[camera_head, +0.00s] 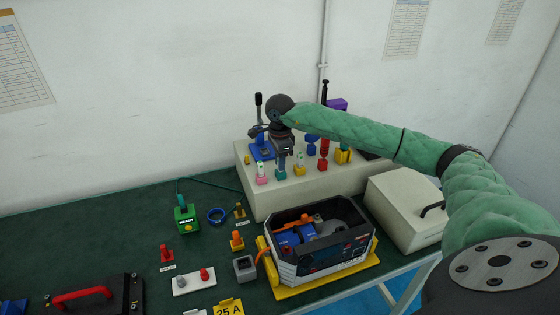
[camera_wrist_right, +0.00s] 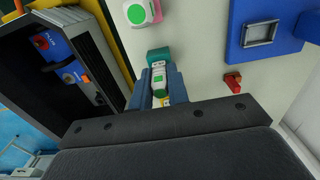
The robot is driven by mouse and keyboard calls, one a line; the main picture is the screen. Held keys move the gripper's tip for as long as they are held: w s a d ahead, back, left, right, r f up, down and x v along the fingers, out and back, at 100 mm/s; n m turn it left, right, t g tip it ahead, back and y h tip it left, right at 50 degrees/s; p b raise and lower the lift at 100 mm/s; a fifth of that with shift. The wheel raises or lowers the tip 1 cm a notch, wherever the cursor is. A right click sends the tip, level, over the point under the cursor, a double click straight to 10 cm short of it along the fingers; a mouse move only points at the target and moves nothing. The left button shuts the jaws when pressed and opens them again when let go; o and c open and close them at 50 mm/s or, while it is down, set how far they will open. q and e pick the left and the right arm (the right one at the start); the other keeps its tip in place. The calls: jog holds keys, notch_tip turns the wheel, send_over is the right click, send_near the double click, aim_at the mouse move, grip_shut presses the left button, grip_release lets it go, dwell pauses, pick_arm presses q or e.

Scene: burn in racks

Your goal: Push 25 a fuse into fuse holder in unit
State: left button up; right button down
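The unit (camera_head: 352,262) is an open dark case with blue and orange parts inside, on a yellow base at the table's front right. Part of its inside shows in the wrist view (camera_wrist_right: 60,50). My right gripper (camera_head: 281,164) points down over the pale raised box, at a teal piece (camera_head: 281,174). In the wrist view, my right fingers (camera_wrist_right: 160,85) flank a small white piece with a green square (camera_wrist_right: 158,75), by a teal block (camera_wrist_right: 160,55). I cannot tell whether they grip it. The fuse holder and fuse rating are not readable. My left gripper is not in view.
The pale raised box (camera_head: 262,200) carries several coloured pieces, close around my right gripper. A lidded case (camera_head: 405,215) stands right of the unit. A yellow 25 A label (camera_head: 228,308) is at the front. A green tester (camera_head: 187,219) and small parts occupy the table's left.

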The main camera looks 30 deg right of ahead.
jog(key=c, duration=1.9)
grip_release()
grip_shut()
jog(key=shift+r, duration=1)
jog(key=shift+r, duration=1.25)
